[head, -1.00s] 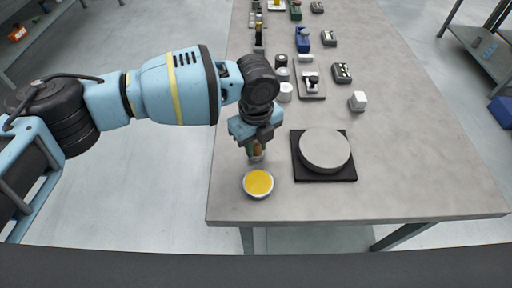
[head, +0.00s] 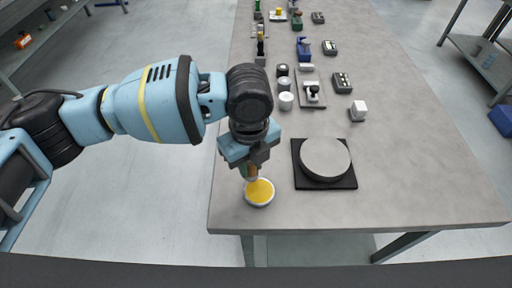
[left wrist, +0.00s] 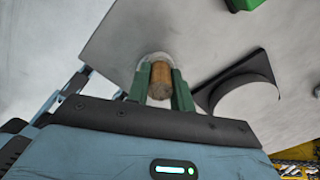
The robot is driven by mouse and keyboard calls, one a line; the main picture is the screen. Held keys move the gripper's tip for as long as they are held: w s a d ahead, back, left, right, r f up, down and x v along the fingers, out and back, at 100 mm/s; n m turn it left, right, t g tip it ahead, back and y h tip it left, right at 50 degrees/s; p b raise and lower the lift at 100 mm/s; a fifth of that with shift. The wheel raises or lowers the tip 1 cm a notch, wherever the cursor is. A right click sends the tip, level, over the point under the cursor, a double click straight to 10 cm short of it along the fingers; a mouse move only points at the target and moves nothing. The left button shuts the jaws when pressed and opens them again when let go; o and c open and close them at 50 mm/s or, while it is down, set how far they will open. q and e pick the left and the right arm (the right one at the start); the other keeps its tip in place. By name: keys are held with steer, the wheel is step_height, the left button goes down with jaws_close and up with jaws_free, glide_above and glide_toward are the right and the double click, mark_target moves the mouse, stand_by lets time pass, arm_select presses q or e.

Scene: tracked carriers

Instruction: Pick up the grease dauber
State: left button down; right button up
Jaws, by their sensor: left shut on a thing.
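My left gripper (head: 249,169) is at the near left corner of the table, pointing down. It is shut on the grease dauber (head: 252,177), whose pale lower end shows just below the fingers. In the left wrist view the dauber's brown handle (left wrist: 160,82) is between the green fingers (left wrist: 160,92), with a pale round shape behind its far end. In the head view the dauber's lower end overlaps the far rim of a round tin of yellow grease (head: 259,191). I cannot tell whether they touch. My right gripper is not in view.
A grey disc (head: 325,158) on a black square plate (head: 343,183) is right of the tin. White-topped jars (head: 285,101), a white block (head: 358,110) and several carriers stand farther back. The table's near right part is clear.

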arm_select(q)
steer(key=s, duration=0.3)
steer(key=s+a, duration=0.1)
steer(key=s, duration=0.2)
steer(key=s+a, duration=0.1)
steer(key=s, duration=0.2)
steer(key=shift+s+a+r+p, duration=0.15)
steer(key=shift+s+r+p, duration=0.15)
steer(key=shift+s+r, duration=0.1)
steer(key=c, duration=1.8)
jaws_free()
steer(key=shift+c, duration=1.4)
steer(key=shift+c, duration=0.2)
